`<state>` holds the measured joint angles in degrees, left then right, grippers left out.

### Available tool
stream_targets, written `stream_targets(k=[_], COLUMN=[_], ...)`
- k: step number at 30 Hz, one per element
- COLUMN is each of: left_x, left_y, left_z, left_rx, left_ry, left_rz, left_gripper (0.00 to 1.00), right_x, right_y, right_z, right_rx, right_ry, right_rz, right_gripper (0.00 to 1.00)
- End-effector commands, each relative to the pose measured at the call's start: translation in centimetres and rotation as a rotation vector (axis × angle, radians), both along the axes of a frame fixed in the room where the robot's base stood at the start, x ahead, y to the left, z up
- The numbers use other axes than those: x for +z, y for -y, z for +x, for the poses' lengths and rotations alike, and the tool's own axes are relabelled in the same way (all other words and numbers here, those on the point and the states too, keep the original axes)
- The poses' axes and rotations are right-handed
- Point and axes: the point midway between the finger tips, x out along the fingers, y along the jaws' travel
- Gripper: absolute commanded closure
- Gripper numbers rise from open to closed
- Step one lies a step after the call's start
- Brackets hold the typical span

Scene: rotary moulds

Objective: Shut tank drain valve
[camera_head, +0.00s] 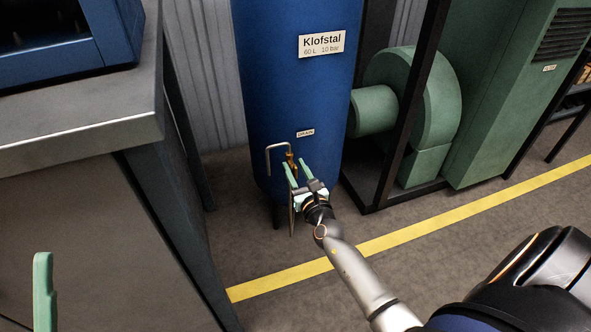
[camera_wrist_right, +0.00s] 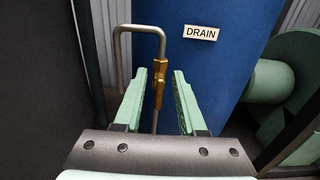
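The blue tank (camera_head: 295,80) stands upright in the head view, with a DRAIN label (camera_head: 306,133) on its lower part. Below the label is the brass drain valve (camera_head: 290,158) on a thin bent grey pipe (camera_head: 268,158). My right gripper (camera_head: 298,165) is open at the valve. The valve's handle position is unclear. One green finger of my left gripper (camera_head: 43,290) shows at lower left.
A metal-topped bench (camera_head: 80,115) stands on the left, close to the tank. A green blower (camera_head: 425,105) and a dark frame post (camera_head: 410,105) stand to the right of the tank. A yellow line (camera_head: 450,220) crosses the open floor in front.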

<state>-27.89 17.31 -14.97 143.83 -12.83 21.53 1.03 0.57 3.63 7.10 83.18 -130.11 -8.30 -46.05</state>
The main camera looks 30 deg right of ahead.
Motion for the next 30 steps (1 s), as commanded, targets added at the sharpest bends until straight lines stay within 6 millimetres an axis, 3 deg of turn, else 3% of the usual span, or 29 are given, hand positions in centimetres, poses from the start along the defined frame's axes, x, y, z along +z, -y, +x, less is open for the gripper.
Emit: stream_targets(k=[4,14,30], left_x=[0.01,0.00,-0.07], left_y=[0.01,0.01,0.01], left_z=[-0.02,-0.06,-0.08], left_rx=[-0.001,-0.002,-0.002], left_ry=[0.000,0.002,0.003], left_rz=[-0.001,0.001,0.007], left_gripper=[0.50,0.50,0.50], right_x=[0.01,0.02,0.01], right_y=[-0.01,-0.02,-0.02], right_z=[-0.02,-0.04,-0.05], right_rx=[0.000,0.000,0.000], right_ry=[0.000,0.001,0.002], right_rz=[0.000,0.000,0.003], right_gripper=[0.62,0.99,1.00])
